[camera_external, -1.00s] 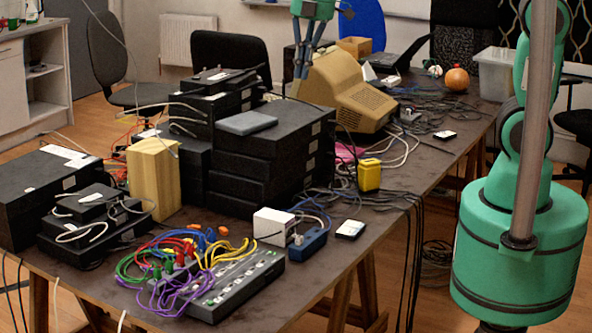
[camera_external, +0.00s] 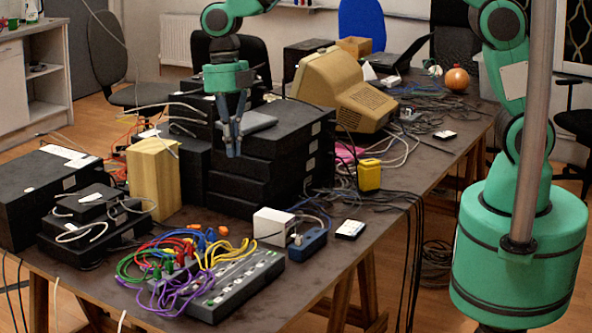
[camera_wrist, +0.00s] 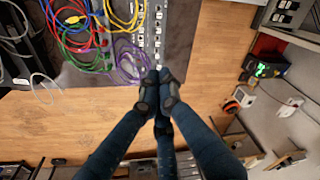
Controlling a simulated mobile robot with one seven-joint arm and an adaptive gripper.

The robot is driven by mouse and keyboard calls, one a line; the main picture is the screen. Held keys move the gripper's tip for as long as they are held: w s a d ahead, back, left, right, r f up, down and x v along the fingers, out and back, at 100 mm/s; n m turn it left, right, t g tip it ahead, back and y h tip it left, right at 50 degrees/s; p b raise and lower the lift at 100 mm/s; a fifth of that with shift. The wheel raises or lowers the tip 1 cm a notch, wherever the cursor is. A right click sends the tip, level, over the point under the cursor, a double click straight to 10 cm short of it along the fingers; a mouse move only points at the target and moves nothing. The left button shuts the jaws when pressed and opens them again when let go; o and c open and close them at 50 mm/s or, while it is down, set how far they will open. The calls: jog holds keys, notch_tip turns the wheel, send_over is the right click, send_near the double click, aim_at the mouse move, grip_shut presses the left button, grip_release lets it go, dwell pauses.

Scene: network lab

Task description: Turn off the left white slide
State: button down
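A long grey strip (camera_external: 240,287) with a row of small white parts lies at the front edge of the dark table. The white parts are too small for me to tell which is the left white slide or how it is set. In the wrist view the strip (camera_wrist: 168,28) is at the top centre. My gripper (camera_external: 232,153) points down in front of the black box stack, above and behind the strip and apart from it. In the wrist view my gripper's fingertips (camera_wrist: 157,78) meet with nothing between them, appearing just below the strip's lower end.
Coloured cables (camera_external: 185,255) lie along and over the strip's left side. A white box (camera_external: 272,226) and a blue block (camera_external: 309,241) stand behind it. Black boxes (camera_external: 270,165) and a wooden block (camera_external: 153,180) rise farther back. The table's front right strip is clear.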

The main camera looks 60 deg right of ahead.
jog(key=a+f+n+g, duration=0.1)
jog(key=a+f+n, duration=0.4)
jog(key=a+f, duration=0.35)
jog(key=n+g+h, duration=0.1)
jog(key=n, duration=0.3)
send_over(208, 295)
notch_tip(208, 295, down, 10)
jog(key=shift+w+r+b, duration=0.15)
jog(key=shift+w+b, duration=0.05)
jog(key=shift+b, duration=0.1)
jog(key=b+x, duration=0.2)
jog(key=x, duration=0.8)
jog(key=shift+s, duration=0.15)
jog(key=shift+w, duration=2.05)
